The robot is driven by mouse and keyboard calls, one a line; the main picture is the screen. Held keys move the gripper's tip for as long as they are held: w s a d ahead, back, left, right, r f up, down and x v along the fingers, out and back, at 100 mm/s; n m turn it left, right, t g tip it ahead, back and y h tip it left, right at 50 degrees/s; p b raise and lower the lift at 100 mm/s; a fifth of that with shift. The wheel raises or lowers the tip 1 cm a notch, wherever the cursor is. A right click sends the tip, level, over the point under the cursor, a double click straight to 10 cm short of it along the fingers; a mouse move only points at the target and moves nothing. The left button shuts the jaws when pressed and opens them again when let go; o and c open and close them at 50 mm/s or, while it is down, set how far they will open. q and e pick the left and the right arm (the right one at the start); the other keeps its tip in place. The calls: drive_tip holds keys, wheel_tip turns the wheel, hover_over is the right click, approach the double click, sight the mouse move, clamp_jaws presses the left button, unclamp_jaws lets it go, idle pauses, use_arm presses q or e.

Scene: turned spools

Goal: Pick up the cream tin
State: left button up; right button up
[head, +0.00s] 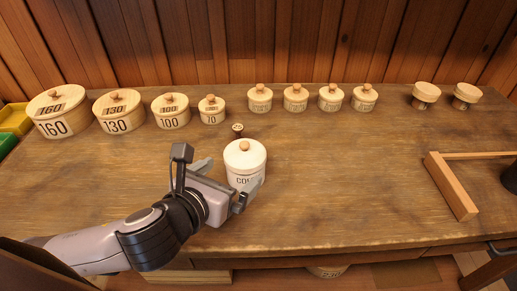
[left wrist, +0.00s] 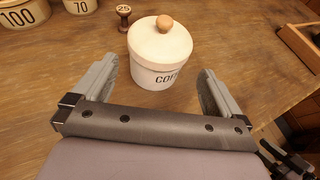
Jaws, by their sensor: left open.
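The cream tin (head: 245,168) stands upright on the wooden workbench, with a cream lid, a round wooden knob and dark letters starting "CO". It also shows in the left wrist view (left wrist: 160,62), straight ahead of the gripper. My left gripper (head: 224,182) is open at the tin's near side. In the left wrist view its fingers (left wrist: 160,76) appear one on each side of the tin's lower body, with a gap on both sides. I cannot tell how far they reach along it. Part of the tin's lower front is hidden in the head view. My right gripper is not in view.
A small dark spool-like piece marked 25 (left wrist: 124,14) stands just behind the tin. Lidded round boxes, such as one marked 130 (head: 118,112), line the back. A wooden frame (head: 452,188) lies at the right. The bench between tin and frame is clear.

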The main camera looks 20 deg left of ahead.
sight(245, 159)
use_arm(q)
drive_tip(key=shift+w+d, duration=0.1)
drive_tip(key=shift+w, duration=0.5)
drive_tip(key=shift+x, duration=3.2)
drive_tip(key=shift+w+r, duration=0.1)
drive_tip(key=c, duration=0.8)
